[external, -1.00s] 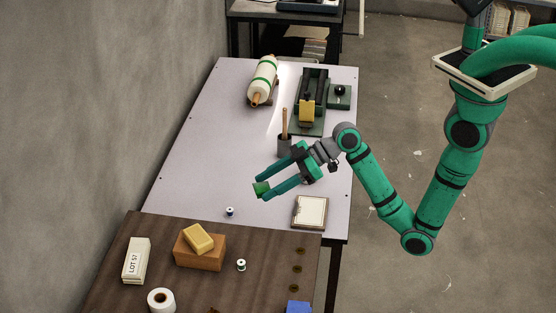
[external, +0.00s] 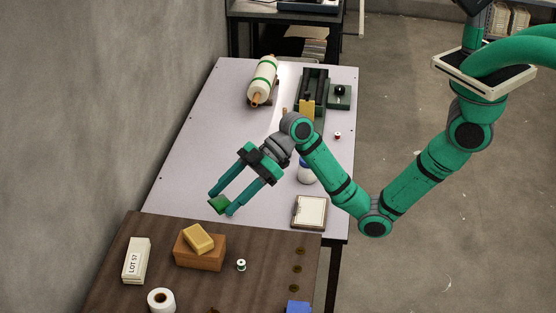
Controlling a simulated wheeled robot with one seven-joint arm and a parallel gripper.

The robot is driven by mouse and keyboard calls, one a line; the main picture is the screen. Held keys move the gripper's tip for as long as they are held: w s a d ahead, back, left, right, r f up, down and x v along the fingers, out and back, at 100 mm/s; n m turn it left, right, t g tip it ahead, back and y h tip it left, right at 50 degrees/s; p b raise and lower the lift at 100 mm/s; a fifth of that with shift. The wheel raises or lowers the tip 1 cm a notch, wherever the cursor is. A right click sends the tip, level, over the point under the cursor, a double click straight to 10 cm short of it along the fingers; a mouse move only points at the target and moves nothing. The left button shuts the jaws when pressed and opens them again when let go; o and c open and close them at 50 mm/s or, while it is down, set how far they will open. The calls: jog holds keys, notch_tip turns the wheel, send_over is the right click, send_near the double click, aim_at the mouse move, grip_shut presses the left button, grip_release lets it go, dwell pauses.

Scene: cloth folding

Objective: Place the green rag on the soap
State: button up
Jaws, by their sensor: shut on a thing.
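My gripper (external: 224,208) is shut on the green rag (external: 218,204), a small dark green bundle at its fingertips. The rag is in the air, seen near the front edge of the pale table and up and right of the wooden bench's block. The soap is most likely the yellow bar (external: 199,237), which lies tilted on top of an orange-brown block (external: 200,256) on the dark wooden bench. The rag and the yellow bar are apart.
On the dark bench (external: 258,293) are a white box marked LOT 57 (external: 136,261), a white roll (external: 160,300), a small spool (external: 241,265) and a blue item (external: 298,307). A clipboard-like board (external: 310,212) lies on the pale table (external: 190,160).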

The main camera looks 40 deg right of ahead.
send_over(203, 232)
notch_tip(203, 232, down, 7)
jog(key=shift+s, duration=0.1)
jog(key=shift+f, duration=1.6)
jog(key=shift+f, duration=0.1)
jog(key=o, duration=1)
jog(key=v, duration=1.2)
